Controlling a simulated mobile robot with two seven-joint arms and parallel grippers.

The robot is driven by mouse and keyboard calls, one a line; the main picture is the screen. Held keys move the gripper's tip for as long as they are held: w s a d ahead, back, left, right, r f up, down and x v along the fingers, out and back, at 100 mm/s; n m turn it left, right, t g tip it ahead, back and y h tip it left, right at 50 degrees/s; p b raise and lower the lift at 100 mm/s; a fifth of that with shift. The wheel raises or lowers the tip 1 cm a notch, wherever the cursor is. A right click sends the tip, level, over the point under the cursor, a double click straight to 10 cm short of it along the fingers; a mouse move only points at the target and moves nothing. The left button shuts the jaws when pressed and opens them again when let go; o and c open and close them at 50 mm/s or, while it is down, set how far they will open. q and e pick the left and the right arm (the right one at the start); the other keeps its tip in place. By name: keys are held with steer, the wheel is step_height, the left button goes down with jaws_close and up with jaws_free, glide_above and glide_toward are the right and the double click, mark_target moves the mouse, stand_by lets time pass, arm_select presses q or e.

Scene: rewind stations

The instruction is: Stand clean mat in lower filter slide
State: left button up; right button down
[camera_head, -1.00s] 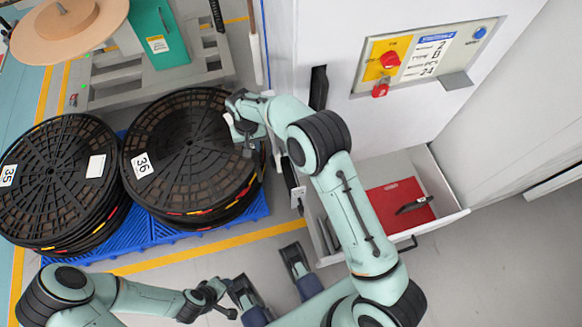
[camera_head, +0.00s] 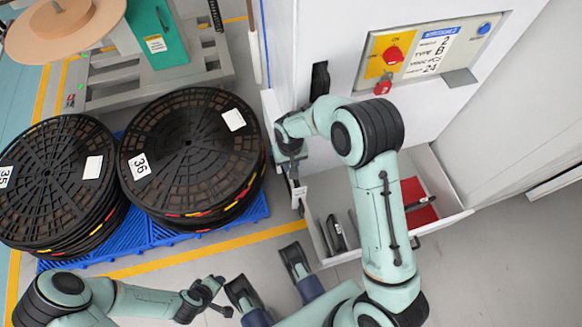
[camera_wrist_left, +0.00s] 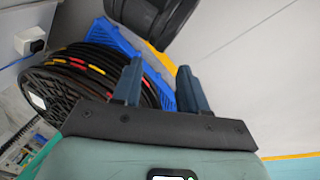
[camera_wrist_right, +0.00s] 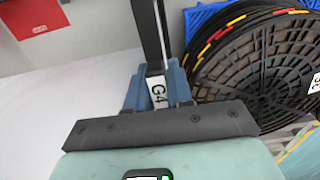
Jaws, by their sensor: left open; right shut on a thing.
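My right gripper (camera_head: 291,152) is at the left side of the white cabinet (camera_head: 335,130), right of the reel stack marked 36. In the right wrist view its fingers (camera_wrist_right: 157,90) are shut on a dark, narrow thing with a white G4 label (camera_wrist_right: 157,92), seen edge-on; it looks like the mat. In the head view the held thing is mostly hidden by the gripper. I cannot tell whether it touches the cabinet or a slide. My left gripper (camera_head: 217,292) is open and empty, low over the floor; its fingers (camera_wrist_left: 160,85) are apart.
Stacks of black reels marked 35 (camera_head: 50,170) and 36 (camera_head: 190,150) sit on a blue pallet (camera_head: 150,235). An open drawer (camera_head: 445,190) holds dark items and a red area (camera_head: 418,200). A switch panel (camera_head: 430,55) is on the cabinet.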

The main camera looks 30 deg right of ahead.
arm_select(q)
steer(key=shift+w+a+f+t+b, duration=0.35)
steer(key=shift+w+f, duration=0.15)
steer(key=shift+w, duration=0.25)
arm_select(e)
step_height(320, 180, down, 3)
steer(key=shift+s+d+r, duration=0.1)
steer(key=shift+r, duration=0.1)
steer(key=shift+f, duration=0.15)
steer(key=c, duration=1)
jaws_free()
arm_select(q)
steer(key=shift+w, duration=0.1)
steer(key=s+d+r+g+p, duration=0.1)
steer(key=s+d+r+p, duration=0.1)
steer(key=s, duration=0.3)
steer(key=shift+d+r+g+h+p, duration=0.15)
steer(key=shift+r+g+h+p, duration=0.2)
steer(key=shift+r+p, duration=0.3)
arm_select(e)
step_height(320, 180, up, 12)
steer(key=shift+r, duration=0.2)
